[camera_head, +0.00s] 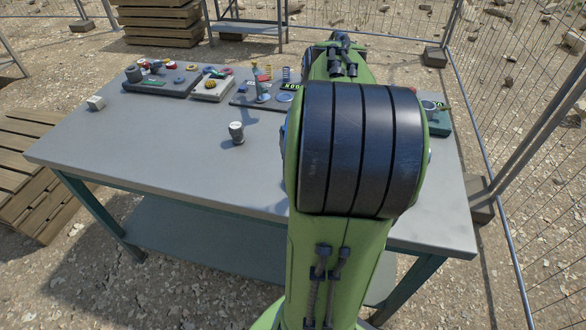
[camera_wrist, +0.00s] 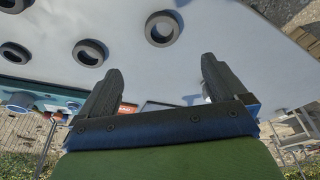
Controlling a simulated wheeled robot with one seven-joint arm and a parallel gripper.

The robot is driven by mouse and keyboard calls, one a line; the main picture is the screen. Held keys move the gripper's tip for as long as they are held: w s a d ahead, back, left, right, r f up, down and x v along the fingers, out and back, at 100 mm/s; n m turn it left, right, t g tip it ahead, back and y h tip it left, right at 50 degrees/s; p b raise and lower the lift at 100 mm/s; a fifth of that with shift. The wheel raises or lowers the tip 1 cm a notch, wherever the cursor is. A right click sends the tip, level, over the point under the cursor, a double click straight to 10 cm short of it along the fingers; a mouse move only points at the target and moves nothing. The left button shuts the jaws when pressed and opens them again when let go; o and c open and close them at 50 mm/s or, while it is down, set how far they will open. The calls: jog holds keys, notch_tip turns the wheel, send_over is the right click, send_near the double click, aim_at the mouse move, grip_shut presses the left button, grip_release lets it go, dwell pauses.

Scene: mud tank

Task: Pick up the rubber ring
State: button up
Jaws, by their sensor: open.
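Several dark, thick rings lie on a pale grey surface in the wrist view. One ring (camera_wrist: 163,29) is near the top middle, another ring (camera_wrist: 90,53) is to its left, and more sit at the left edge. I cannot tell which of them is the rubber ring. My gripper (camera_wrist: 160,72) is open, its two dark fingers spread and nothing between them. The ring at the top middle shows beyond the fingertips, apart from them. In the head view my arm hides the gripper and the right part of the table.
The grey table (camera_head: 170,160) carries a dark tray (camera_head: 165,88) and a pale tray (camera_head: 212,90) of small parts at the back. A jar-like object (camera_head: 236,132) and a white block (camera_head: 96,103) stand apart. The front left is clear. Wire fencing (camera_head: 525,130) runs at the right.

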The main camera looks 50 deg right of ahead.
jog(key=b+x, duration=0.4)
jog(key=x, duration=0.7)
jog(key=shift+a, duration=0.2)
jog(key=b+x, duration=0.2)
jog(key=x, duration=0.3)
jog(key=shift+w+b, duration=0.15)
jog(key=shift+b, duration=0.2)
jog(key=shift+r, duration=0.15)
jog(key=c, duration=1.1)
